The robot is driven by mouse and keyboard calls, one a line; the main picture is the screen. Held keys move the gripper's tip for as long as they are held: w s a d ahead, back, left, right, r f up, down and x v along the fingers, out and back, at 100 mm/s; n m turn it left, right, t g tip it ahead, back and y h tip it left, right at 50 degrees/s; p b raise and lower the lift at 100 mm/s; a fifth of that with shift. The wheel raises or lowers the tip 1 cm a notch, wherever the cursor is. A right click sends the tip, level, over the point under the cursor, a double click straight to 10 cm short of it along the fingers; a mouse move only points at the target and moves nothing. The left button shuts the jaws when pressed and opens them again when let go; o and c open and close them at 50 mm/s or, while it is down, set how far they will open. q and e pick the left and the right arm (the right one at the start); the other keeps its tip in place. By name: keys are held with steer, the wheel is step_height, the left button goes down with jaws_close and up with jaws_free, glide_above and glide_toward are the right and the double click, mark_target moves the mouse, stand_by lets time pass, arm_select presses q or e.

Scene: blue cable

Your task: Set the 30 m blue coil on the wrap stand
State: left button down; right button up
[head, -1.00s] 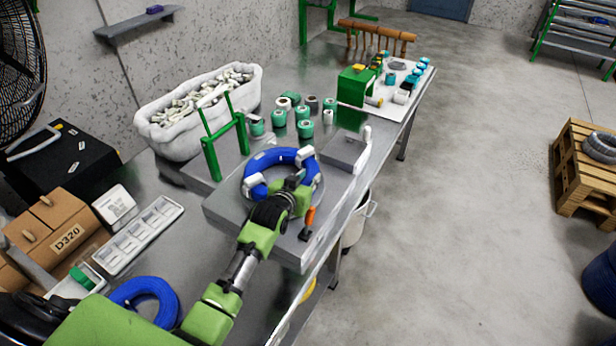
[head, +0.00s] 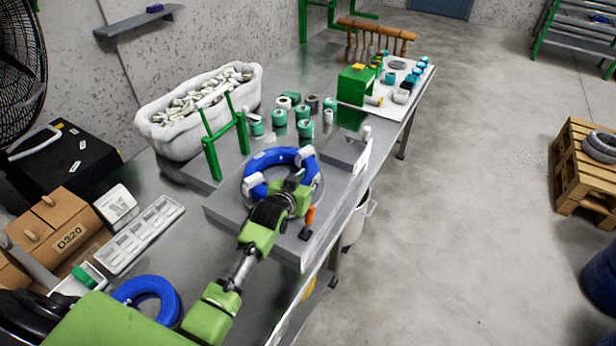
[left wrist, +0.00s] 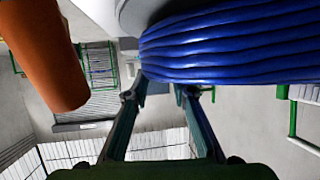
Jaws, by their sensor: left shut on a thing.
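A blue coil (head: 262,162) lies around the grey disc of the wrap stand (head: 232,212), among its white posts. My left gripper (head: 297,181) is at the near right side of this coil, shut on it. In the left wrist view the coil (left wrist: 230,45) fills the top right, and the fingertips (left wrist: 163,90) reach its lower edge; the exact grip is partly hidden. A second blue coil (head: 170,301) lies on the table at the lower left. I cannot read a length on either coil. My right gripper is not in view.
An orange handle (head: 309,216) stands beside my gripper, and looms large in the left wrist view (left wrist: 45,50). A green frame (head: 212,155), a grey box (head: 343,150) and several green spools (head: 304,128) stand behind. A white tray (head: 140,236) is left.

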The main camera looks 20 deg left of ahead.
arm_select(q)
steer(key=shift+w, duration=0.1)
stand_by(0.7)
steer(key=c, duration=1.5)
jaws_free()
steer(key=shift+o, duration=0.2)
steer(key=shift+s+f, duration=0.25)
steer(key=shift+f, duration=0.2)
step_height(320, 180, up, 8)
steer(key=p, duration=0.7)
steer(key=shift+w+f, duration=0.1)
steer(key=shift+f, duration=0.05)
steer(key=shift+f, duration=0.15)
